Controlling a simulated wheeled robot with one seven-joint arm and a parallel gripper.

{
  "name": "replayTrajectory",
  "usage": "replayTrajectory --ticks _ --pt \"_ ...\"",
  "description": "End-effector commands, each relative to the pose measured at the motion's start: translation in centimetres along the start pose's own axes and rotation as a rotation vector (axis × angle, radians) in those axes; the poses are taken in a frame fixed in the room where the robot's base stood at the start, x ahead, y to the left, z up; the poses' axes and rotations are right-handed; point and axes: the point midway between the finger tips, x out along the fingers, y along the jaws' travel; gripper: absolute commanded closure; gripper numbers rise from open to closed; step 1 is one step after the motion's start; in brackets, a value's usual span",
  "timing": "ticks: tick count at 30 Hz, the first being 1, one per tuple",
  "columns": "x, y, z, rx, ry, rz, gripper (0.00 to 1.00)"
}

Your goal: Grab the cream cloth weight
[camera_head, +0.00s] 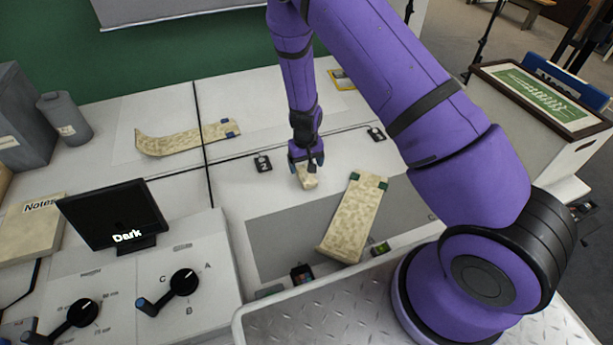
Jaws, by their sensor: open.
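A small cream piece, which looks like the cloth weight (308,181), lies on the white worktop in the middle of the view. My gripper (306,163) points down over it, its jaws open around or just above its far end. The fingers hide that end, and I cannot tell whether they touch it.
A cream mottled strip with green corners (353,218) lies partly on a grey panel (283,238) to the right. A similar curled strip (175,144) lies at back left. A black tag marked 2 (262,163) is left of my gripper. A dark screen (115,217) stands front left.

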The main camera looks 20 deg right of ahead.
Motion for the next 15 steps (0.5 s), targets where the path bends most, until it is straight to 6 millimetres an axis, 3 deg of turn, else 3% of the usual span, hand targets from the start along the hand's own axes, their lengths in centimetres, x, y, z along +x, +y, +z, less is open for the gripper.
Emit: replayTrajectory --ticks 9,15 --pt "3.9 0.2 0.1 0.000 -0.003 0.001 0.17" --pt "5.2 0.2 0.1 0.000 -0.001 0.000 0.17"
